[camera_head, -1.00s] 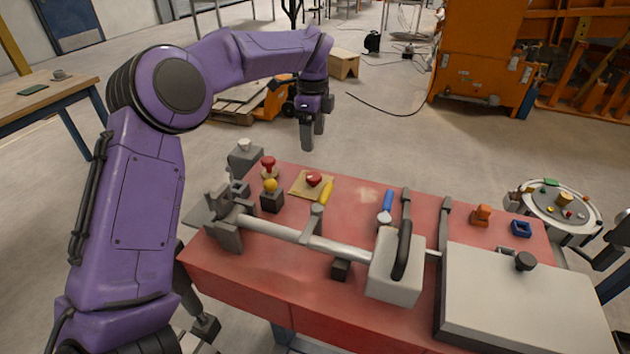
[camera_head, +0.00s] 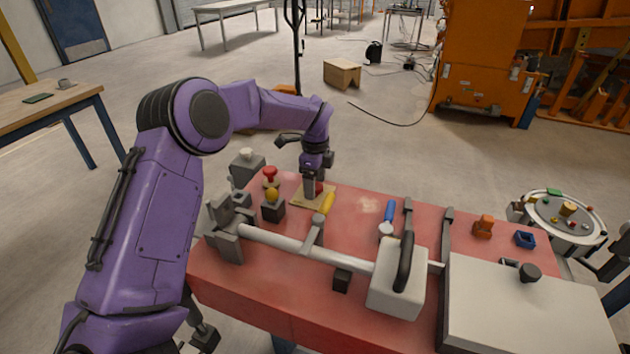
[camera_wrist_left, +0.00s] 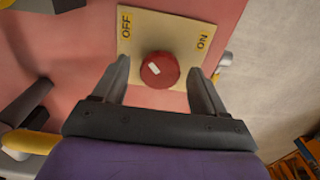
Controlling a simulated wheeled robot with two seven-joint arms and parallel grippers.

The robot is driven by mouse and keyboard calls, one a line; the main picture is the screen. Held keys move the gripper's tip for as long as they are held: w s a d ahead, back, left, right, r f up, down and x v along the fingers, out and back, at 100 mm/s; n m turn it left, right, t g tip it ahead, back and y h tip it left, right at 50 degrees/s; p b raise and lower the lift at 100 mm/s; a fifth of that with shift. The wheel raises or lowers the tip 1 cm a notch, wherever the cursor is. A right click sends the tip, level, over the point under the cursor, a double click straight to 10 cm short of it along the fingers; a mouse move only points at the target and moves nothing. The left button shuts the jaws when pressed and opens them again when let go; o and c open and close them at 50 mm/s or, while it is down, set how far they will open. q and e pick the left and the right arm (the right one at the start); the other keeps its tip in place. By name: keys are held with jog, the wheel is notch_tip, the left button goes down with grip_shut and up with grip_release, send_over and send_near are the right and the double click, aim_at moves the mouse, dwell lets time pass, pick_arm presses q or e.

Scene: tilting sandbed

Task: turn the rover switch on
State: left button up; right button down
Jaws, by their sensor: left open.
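The rover switch is a round red knob (camera_wrist_left: 160,70) with a white mark on a pale yellow plate (camera_wrist_left: 185,28) labelled OFF and ON. In the wrist view the mark lies left of the knob's middle, on the OFF side. In the head view the plate (camera_head: 299,199) lies on the red table top, and the knob (camera_head: 319,188) is partly hidden by my left gripper (camera_head: 311,196). My left gripper points down over the plate, open, with its fingers on either side of the knob in the wrist view (camera_wrist_left: 160,70). Whether they touch it I cannot tell.
A long grey bar (camera_head: 275,241) crosses the red table (camera_head: 290,290) in front.

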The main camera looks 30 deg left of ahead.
pick_arm(q)
jog(key=c, duration=1.1)
jog(key=shift+o, duration=0.2)
